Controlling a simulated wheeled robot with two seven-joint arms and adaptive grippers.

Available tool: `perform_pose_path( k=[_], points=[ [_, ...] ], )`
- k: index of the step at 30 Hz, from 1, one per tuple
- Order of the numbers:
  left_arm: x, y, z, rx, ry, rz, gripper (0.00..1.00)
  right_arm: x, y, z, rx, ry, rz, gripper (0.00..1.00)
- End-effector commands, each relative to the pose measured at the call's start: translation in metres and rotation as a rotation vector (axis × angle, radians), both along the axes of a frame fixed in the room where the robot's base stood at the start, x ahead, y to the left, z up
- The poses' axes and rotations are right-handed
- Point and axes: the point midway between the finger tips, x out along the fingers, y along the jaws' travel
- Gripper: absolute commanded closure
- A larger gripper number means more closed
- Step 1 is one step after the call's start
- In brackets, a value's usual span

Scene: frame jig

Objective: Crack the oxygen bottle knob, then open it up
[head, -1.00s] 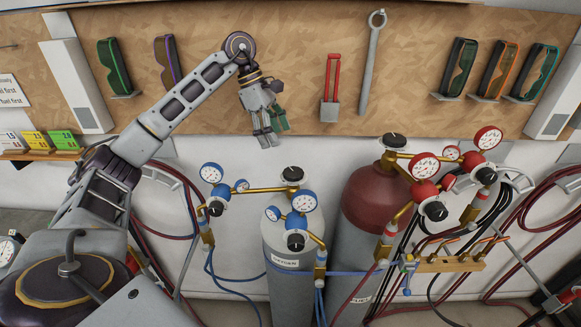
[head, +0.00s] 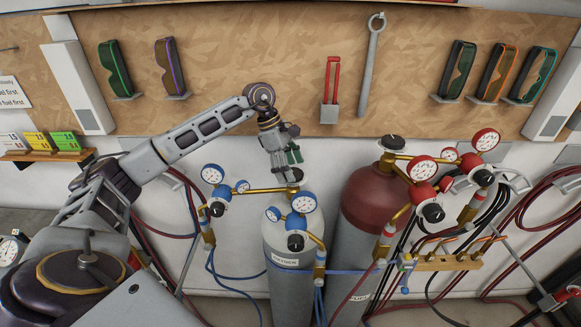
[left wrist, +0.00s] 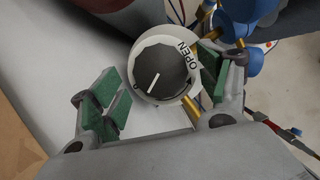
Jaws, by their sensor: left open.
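The oxygen bottle (head: 289,250) is a pale grey cylinder with an OXYGEN label, standing at the centre of the head view. Its black knob (left wrist: 160,74) shows in the left wrist view, with a white pointer line and an OPEN mark on the white disc around it. In the head view the knob (head: 297,172) is partly hidden by my gripper. My left gripper (head: 287,172) is open over the bottle's top. In the left wrist view its green finger pads (left wrist: 158,88) stand on either side of the knob, and I cannot tell whether they touch it. My right gripper is not in view.
Blue gauges (head: 304,202) and brass pipes sit close around the oxygen bottle's top. A red-topped bottle (head: 372,200) with red gauges (head: 423,168) stands just to the right. Hoses hang at both sides. The board behind holds goggles (head: 115,68) and a wrench (head: 370,65).

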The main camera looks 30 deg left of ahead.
Motion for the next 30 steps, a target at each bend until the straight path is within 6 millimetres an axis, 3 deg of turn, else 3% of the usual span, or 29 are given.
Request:
perform_pose_path(
  k=[12,23,30],
  points=[
    [0.0005,-0.0020,-0.0051,0.000,0.000,0.000,0.24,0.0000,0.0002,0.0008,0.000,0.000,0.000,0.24],
    [0.0005,-0.0017,-0.0049,0.000,0.000,0.000,0.69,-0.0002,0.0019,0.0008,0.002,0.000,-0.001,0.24],
    [0.0003,-0.0015,-0.0050,0.000,0.000,0.010,0.69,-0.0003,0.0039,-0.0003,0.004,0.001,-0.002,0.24]
  ],
)
